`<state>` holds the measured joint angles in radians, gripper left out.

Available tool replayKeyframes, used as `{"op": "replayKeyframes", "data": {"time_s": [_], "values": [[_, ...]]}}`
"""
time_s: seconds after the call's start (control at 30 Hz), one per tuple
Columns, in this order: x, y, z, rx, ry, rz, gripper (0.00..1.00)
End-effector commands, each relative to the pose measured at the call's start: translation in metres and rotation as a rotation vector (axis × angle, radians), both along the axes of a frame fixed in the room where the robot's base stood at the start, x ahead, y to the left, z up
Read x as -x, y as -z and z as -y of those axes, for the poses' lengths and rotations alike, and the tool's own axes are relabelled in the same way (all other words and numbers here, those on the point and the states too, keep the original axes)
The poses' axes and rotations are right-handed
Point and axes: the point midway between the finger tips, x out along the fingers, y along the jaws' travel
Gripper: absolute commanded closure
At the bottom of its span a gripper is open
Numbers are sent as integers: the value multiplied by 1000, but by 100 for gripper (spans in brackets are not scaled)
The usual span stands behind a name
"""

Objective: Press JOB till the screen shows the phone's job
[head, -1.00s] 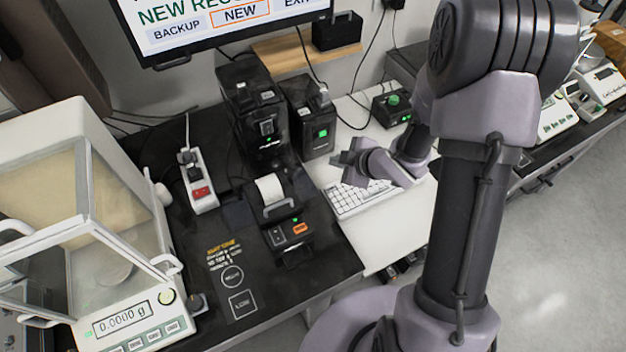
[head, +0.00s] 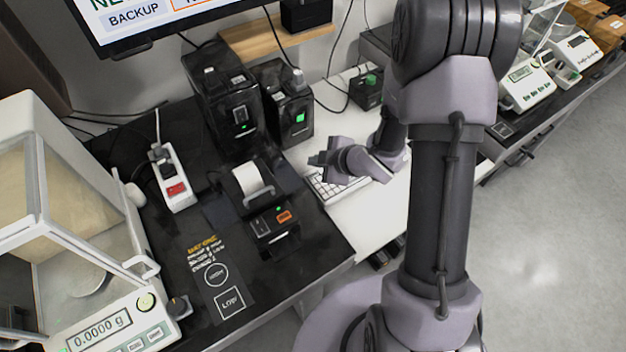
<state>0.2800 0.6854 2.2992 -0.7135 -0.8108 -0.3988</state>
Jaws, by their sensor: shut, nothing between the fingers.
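The screen (head: 165,14) is cut off by the top edge of the head view. A BACKUP button shows at its lower left, with part of an orange-outlined button beside it. My gripper (head: 318,162) is shut and empty, in front of the black boxes and over the white keyboard (head: 325,190), covering part of it. I cannot tell its height above the keys. A small black box with a green knob (head: 371,81) stands behind my gripper. No button marked JOB can be read, and no phone can be made out.
A label printer (head: 250,187) and two black units (head: 225,100) (head: 289,105) stand on the dark table. A power strip (head: 174,180) and a glass-sided balance reading 0.0000 g (head: 100,335) are at left. More scales (head: 525,85) stand at far right.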

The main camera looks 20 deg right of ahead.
Motion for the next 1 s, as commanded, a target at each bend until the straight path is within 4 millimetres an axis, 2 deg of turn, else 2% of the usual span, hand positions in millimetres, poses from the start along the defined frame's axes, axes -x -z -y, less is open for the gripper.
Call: {"op": "replayKeyframes", "data": {"time_s": [0.03,0.2,1.0], "values": [[0,14,0,-1,1,0,100],[0,31,0,0,0,0,100],[0,30,0,0,0,0,100]]}}
